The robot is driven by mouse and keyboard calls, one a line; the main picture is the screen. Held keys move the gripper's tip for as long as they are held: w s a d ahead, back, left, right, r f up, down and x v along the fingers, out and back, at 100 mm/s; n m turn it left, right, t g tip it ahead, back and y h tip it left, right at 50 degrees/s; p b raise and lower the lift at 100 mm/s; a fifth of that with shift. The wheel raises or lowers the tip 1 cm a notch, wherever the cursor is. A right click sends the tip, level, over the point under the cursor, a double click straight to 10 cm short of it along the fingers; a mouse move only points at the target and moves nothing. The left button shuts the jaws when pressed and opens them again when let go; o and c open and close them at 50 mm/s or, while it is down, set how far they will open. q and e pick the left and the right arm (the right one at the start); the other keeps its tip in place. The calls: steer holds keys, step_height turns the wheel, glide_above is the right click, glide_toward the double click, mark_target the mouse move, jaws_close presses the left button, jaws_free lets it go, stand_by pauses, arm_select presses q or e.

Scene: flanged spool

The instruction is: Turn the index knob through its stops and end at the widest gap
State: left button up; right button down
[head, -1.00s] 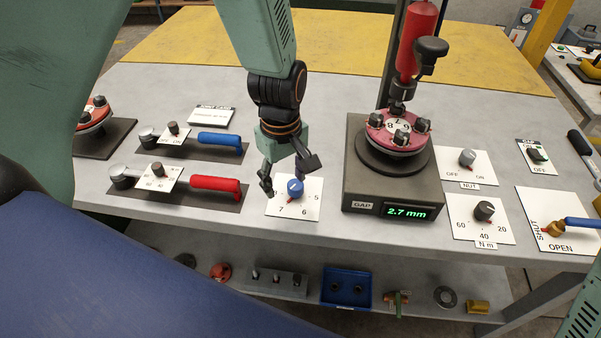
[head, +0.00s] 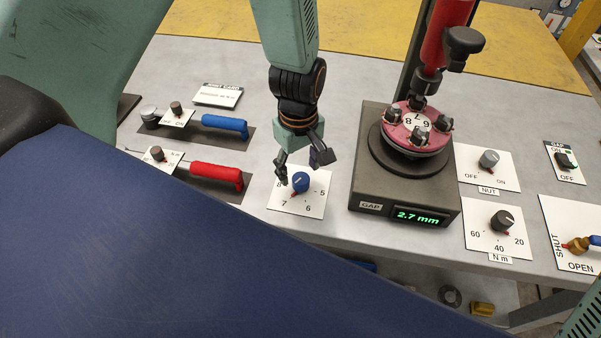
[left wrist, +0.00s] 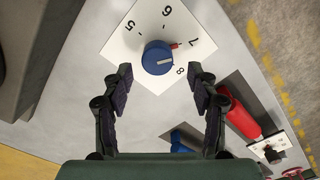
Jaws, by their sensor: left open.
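The index knob (head: 300,182) is blue with a red pointer, on a white plate (head: 316,208) marked 5, 6, 7 and 8. Its pointer is at 7, clearest in the left wrist view, where the knob (left wrist: 158,57) sits just beyond the fingertips. My left gripper (head: 303,168) is open above the knob, its fingers to either side; in the left wrist view the gripper (left wrist: 160,77) has nothing between its fingers. The gap display (head: 418,216) reads 2.7 mm. Above it is the pink-red numbered spool (head: 394,140). My right gripper is out of view.
Right of the stand are the NUT knob (head: 488,159), the N m knob (head: 502,220), a GAP switch (head: 566,160) and a SHUT/OPEN valve (head: 578,245). Left lie a blue-handled tool (head: 225,126) and a red-handled tool (head: 216,174). The grey table between is clear.

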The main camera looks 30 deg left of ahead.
mark_target(302, 178)
arm_select(q)
step_height(302, 178, down, 2)
steer(key=shift+f, duration=0.2)
steer(key=shift+w+d+f, duration=0.1)
steer(key=shift+d+f, duration=0.35)
steer(key=shift+a, duration=0.4)
steer(key=shift+c, duration=0.7)
steer(key=shift+d, duration=0.25)
steer(key=c, duration=1)
